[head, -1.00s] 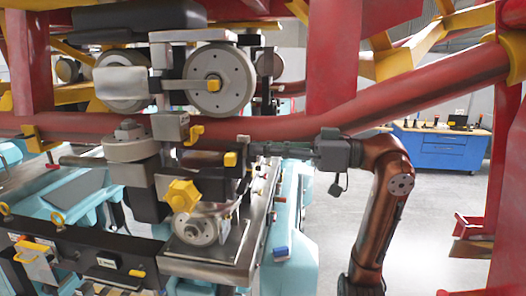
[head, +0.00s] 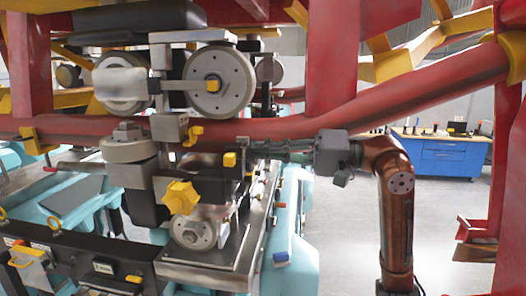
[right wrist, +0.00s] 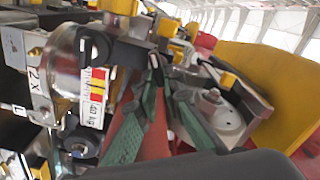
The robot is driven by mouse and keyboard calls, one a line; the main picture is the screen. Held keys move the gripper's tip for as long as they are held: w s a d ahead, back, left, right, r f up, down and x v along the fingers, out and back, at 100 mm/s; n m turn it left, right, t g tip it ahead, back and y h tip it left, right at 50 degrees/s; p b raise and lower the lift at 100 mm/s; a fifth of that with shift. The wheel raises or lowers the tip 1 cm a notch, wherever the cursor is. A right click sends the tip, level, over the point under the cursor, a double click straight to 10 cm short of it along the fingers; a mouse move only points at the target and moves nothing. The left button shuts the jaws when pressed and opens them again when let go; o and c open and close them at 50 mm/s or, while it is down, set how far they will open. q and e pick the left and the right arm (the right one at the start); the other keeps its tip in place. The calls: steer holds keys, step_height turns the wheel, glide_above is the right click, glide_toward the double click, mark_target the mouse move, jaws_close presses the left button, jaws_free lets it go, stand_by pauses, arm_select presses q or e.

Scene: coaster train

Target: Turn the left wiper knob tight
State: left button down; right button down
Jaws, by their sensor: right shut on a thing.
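My right gripper (head: 252,153) reaches in from the right to the wheel carriage, beside a small yellow block (head: 229,159). Its green-padded fingers (right wrist: 158,66) also show in the right wrist view, with their tips close together at a dark part of the carriage. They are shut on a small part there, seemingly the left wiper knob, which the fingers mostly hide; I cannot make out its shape. A larger yellow lobed knob (head: 181,197) sits lower left on the carriage, apart from the gripper. My left gripper is out of view.
A red track tube (head: 285,126) runs just above the gripper. Grey wheels (head: 221,84) stand above and below it. A steel plate (head: 205,270) lies beneath the carriage. Open floor lies right of the carriage, with a blue workbench (head: 447,156) behind.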

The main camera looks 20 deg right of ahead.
steer(key=m, duration=0.6)
steer(key=shift+w+f, duration=0.1)
steer(key=shift+f, duration=0.25)
steer(key=shift+m, duration=0.3)
steer(key=c, duration=2)
jaws_free()
steer(key=shift+d, duration=0.15)
steer(key=shift+c, duration=0.2)
steer(key=v, duration=1.2)
steer(key=shift+f, duration=0.1)
